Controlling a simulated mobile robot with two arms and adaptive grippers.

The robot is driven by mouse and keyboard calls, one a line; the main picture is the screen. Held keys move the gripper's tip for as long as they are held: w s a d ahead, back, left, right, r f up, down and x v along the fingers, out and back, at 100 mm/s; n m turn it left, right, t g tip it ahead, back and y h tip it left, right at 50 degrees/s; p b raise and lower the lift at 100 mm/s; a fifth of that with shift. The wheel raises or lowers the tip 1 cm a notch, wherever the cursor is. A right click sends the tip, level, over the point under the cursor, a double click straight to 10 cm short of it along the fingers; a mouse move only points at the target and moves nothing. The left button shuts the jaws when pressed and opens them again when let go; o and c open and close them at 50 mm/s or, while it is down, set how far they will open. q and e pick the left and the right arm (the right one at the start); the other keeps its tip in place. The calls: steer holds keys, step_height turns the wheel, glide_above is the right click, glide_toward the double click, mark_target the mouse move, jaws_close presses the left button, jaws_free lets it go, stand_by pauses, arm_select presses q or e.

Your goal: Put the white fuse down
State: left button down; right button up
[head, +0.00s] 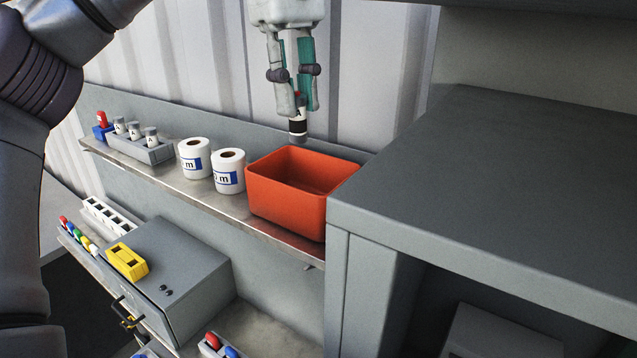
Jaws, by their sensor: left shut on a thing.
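My left gripper (300,97) points down above the back part of an orange-red bin (285,205) on the shelf. It is shut on the white fuse (298,127), a small cylinder with a dark band and a grey lower end. The fuse hangs upright, its lower end a little above or behind the bin's back rim; I cannot tell which. The inside of the bin that shows looks empty. My right gripper is not in view.
Two white rolls (228,171) stand left of the bin on the narrow shelf (205,197). Further left are a grey holder (149,152) with several fuses and a blue holder with a red one. A large grey cabinet (500,180) stands close on the right. Below is a grey box (185,275) with a yellow part.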

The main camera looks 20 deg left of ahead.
mark_target(300, 141)
arm_select(q)
steer(key=f, duration=0.5)
steer(key=shift+d+f, duration=0.15)
steer(key=shift+d, duration=0.05)
steer(key=shift+f, duration=2.4)
steer(key=c, duration=1)
jaws_free()
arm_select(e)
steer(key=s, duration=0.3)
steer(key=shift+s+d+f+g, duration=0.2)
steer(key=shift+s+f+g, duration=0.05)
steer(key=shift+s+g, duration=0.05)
